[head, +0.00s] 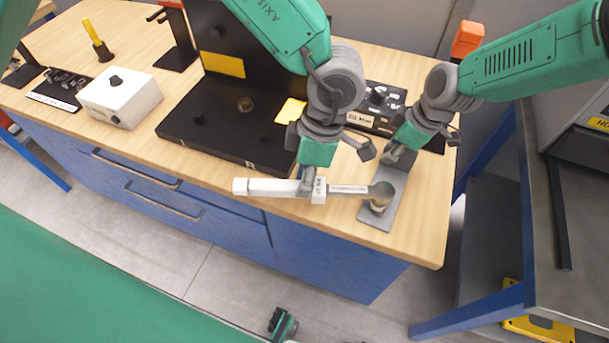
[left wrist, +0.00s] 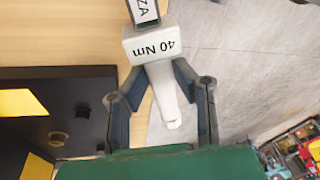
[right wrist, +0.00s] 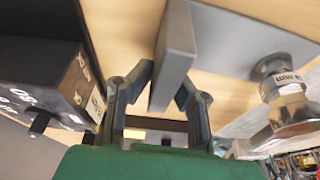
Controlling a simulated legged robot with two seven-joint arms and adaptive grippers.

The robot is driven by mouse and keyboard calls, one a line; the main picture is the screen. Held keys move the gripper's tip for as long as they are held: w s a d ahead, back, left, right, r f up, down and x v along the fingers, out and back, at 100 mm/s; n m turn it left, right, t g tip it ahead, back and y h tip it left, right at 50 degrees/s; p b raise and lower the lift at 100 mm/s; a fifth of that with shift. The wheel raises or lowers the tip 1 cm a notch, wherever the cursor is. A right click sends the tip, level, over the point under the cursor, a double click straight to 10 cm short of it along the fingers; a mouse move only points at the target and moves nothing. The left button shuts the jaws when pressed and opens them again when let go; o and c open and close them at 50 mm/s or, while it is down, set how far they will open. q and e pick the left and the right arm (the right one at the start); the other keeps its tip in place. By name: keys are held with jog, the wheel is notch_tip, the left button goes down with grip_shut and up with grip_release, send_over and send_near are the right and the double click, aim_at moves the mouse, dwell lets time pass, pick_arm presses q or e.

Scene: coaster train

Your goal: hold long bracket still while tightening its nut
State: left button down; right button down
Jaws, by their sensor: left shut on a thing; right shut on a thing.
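The long bracket (head: 396,212) is a grey plate lying along the bench's right front, with an upright flange at its far end. My right gripper (head: 394,157) is shut on that flange; in the right wrist view the flange (right wrist: 174,62) stands between the fingers (right wrist: 165,85). A torque wrench (head: 268,187) lies level across, its socket head (head: 381,195) over the near part of the bracket. My left gripper (head: 308,187) is shut on its white handle, marked 40 Nm in the left wrist view (left wrist: 152,44), between the fingers (left wrist: 158,78).
A black fixture (head: 225,135) with yellow patches stands behind the wrench. A dark box with knobs (head: 378,97) is behind my right gripper. A white box (head: 119,97) and yellow-handled tool (head: 97,41) are at left. The bench's front edge is close below the wrench.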

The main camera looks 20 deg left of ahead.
pick_arm(q)
jog(key=shift+f, duration=0.25)
dwell(0.3)
jog(key=shift+r, duration=0.15)
jog(key=shift+s+a+v, duration=0.1)
jog(key=shift+s+v, duration=0.05)
jog(key=shift+v, duration=0.55)
jog(key=shift+s+a+v, duration=0.1)
jog(key=shift+v, duration=0.55)
jog(key=shift+s+a+v, duration=0.1)
jog(key=shift+s+v, duration=0.05)
jog(key=shift+v, duration=0.55)
jog(key=shift+w+r, duration=0.1)
jog(key=w+f+m+t, duration=0.1)
jog(key=w+f+m, duration=0.1)
jog(key=w+m, duration=0.4)
jog(key=shift+w+y, duration=0.4)
jog(key=shift+w, duration=0.75)
jog(key=shift+d+f, duration=0.1)
jog(key=shift+f, duration=1.6)
dwell(1.7)
